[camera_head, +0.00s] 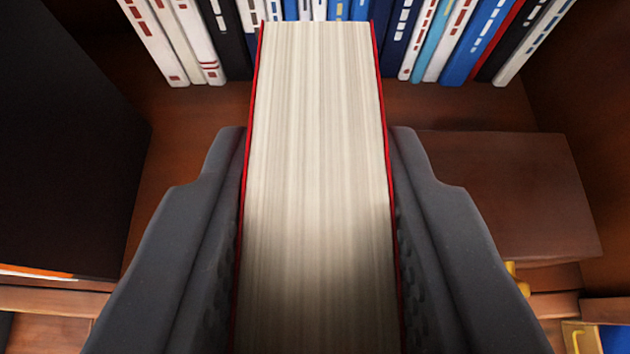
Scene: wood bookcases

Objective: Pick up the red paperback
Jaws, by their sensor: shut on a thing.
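The red paperback (318,180) fills the middle of the view, with its cream page edges facing me and thin red covers along both sides. My gripper (318,140) is shut on it, with one dark grey finger against the left cover and the other against the right cover. The book's near end runs out of the bottom of the frame. Its spine is hidden, and I cannot tell whether its far or lower side touches the shelf.
A row of books (455,40) in white, blue, black and red stands at the back of the wooden shelf (445,108). A large black panel-like thing (60,150) is at the left. A brown wooden block (515,190) is at the right. Bare shelf shows on both sides of the book.

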